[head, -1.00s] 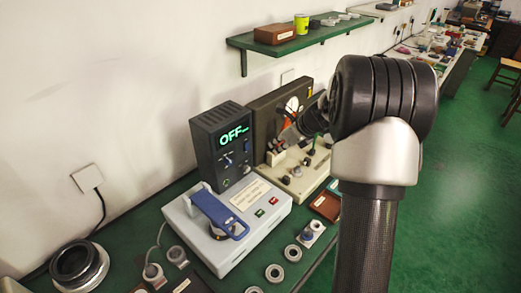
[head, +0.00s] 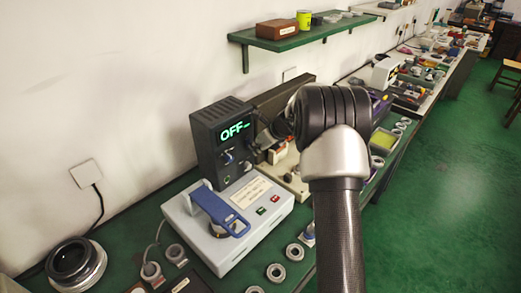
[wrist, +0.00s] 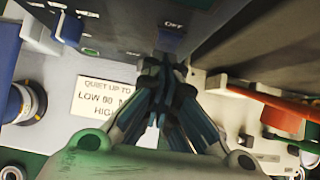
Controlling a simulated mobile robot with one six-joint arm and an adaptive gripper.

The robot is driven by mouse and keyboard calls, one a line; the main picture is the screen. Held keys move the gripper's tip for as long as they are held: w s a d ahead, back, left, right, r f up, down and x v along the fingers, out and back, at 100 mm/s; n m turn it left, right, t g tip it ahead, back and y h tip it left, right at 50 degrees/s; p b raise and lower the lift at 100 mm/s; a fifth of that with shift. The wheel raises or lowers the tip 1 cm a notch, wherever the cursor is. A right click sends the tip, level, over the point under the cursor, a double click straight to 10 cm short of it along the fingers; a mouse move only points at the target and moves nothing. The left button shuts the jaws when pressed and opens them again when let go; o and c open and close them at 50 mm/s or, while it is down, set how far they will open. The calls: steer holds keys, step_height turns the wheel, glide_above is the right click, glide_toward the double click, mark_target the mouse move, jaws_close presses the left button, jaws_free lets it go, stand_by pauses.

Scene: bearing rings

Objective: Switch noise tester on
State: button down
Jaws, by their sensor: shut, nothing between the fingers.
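The noise tester has a dark display box (head: 208,148) reading a green "OFF". In front of it is a pale grey base (head: 262,220) with a blue lever arm (head: 217,208), a label, and a red and a green button. In the wrist view, a blue switch part (wrist: 170,42) with "OFF" printed beside it is at the top middle. My gripper (wrist: 170,65) is shut and empty, its fingertips close to that blue part; I cannot tell whether they touch. In the head view my arm hides most of the gripper, to the right of the display box.
A brown-backed instrument (head: 283,100) stands right of the display box, partly behind my arm. An orange lever (wrist: 270,100) shows close to the fingers' right. Bearing rings (head: 276,272) lie at the front. A green shelf (head: 300,40) hangs above.

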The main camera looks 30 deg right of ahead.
stand_by(0.3)
steer(key=shift+w+a+f+p, duration=0.15)
steer(key=shift+w+p, duration=0.15)
steer(key=shift+p, duration=0.3)
steer(key=shift+r, duration=0.2)
steer(key=shift+r+p, duration=0.65)
steer(key=shift+p, duration=0.25)
